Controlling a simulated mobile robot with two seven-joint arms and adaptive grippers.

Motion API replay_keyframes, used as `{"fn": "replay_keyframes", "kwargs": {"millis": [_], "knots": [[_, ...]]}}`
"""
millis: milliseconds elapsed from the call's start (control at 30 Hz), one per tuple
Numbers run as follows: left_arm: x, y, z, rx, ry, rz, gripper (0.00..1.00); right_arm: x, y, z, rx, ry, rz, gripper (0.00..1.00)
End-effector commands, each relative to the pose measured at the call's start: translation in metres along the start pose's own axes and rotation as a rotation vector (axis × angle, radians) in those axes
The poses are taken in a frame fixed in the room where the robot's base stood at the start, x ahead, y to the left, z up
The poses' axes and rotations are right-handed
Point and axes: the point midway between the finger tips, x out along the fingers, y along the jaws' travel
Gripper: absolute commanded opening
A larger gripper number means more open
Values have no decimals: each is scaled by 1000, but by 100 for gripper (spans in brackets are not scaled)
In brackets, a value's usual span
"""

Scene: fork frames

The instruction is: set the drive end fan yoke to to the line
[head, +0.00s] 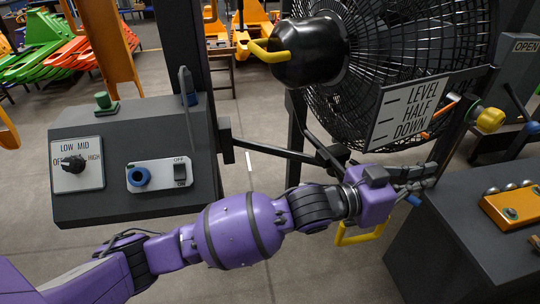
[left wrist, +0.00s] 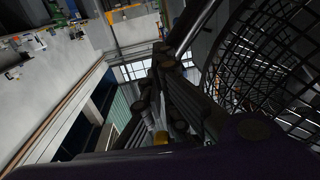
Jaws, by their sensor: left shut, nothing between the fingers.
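A large black fan (head: 385,60) stands at the upper middle, with a dark motor housing (head: 312,50) and a yellow handle (head: 268,51) on its left. Its wire cage also shows at the right of the left wrist view (left wrist: 265,70). A plate marked LEVEL, HALF, DOWN (head: 408,112) with short black lines hangs before the cage. An orange strip (head: 440,118) lies by its right edge; I cannot tell where it points. My left gripper (head: 425,178) is shut and empty, below the plate. Its dark fingers show in the left wrist view (left wrist: 165,75). My right gripper is not in view.
A dark control box (head: 200,200) with a LOW/MID/HIGH dial (head: 73,164) and an OFF/ON switch (head: 180,172) stands left. A yellow knob (head: 490,120) is right of the plate. A dark cabinet (head: 450,240) with an orange block (head: 512,210) is close to the gripper's right.

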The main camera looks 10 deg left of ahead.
Motion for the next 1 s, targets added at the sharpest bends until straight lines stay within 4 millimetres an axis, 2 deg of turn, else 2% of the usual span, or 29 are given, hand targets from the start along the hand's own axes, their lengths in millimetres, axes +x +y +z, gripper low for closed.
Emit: {"fn": "replay_keyframes", "kwargs": {"millis": [33,200,400,633,1000], "knots": [[17,4,-1,-3,3,7,0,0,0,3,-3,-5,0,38],[61,4,2,-3,0,10,0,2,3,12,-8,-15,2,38],[98,-2,3,-2,-3,8,0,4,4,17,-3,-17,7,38],[120,-7,2,-1,-1,8,0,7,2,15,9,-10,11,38],[126,-9,1,0,0,7,0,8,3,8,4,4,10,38]]}}
